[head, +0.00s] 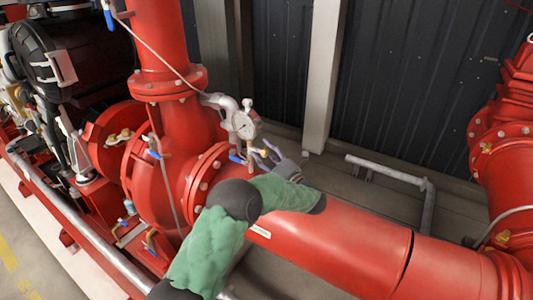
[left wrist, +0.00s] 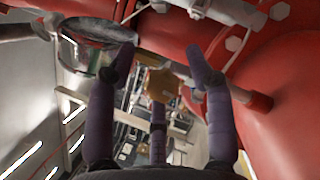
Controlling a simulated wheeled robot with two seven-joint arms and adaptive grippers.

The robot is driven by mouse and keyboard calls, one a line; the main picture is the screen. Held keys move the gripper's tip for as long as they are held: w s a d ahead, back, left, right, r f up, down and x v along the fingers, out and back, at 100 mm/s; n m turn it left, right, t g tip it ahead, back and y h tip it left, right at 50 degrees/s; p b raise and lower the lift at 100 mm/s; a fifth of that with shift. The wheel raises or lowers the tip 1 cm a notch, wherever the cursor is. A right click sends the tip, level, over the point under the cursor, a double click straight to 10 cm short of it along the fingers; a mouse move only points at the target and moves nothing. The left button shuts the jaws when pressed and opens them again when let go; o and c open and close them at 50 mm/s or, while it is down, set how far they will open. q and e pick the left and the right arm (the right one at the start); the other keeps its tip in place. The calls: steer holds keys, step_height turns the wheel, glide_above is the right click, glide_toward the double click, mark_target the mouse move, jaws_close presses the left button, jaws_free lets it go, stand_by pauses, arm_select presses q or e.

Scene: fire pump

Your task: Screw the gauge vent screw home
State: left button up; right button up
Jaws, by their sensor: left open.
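The pressure gauge (head: 243,125) has a round white dial and stands on a small fitting above the red pipe. The brass gauge vent screw (head: 263,153) shows as a small yellow piece just right of and below the dial. In the left wrist view, its brass hexagonal head (left wrist: 163,84) faces the camera. My left gripper (head: 270,149) is at the screw, with its purple fingers open. In the left wrist view the fingers (left wrist: 160,62) stand spread around the brass head, with visible gaps at both sides. The screw's thread is hidden. My right gripper is out of view.
A blue valve lever (head: 237,158) sits close below the gauge. The large red pipe (head: 340,240) runs beneath my left arm. A grey pipe rail (head: 395,175) stands at the right, and a dark ribbed wall (head: 420,70) closes off the back.

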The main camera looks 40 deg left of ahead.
arm_select(q)
steer(key=shift+s, duration=0.2)
jaws_close()
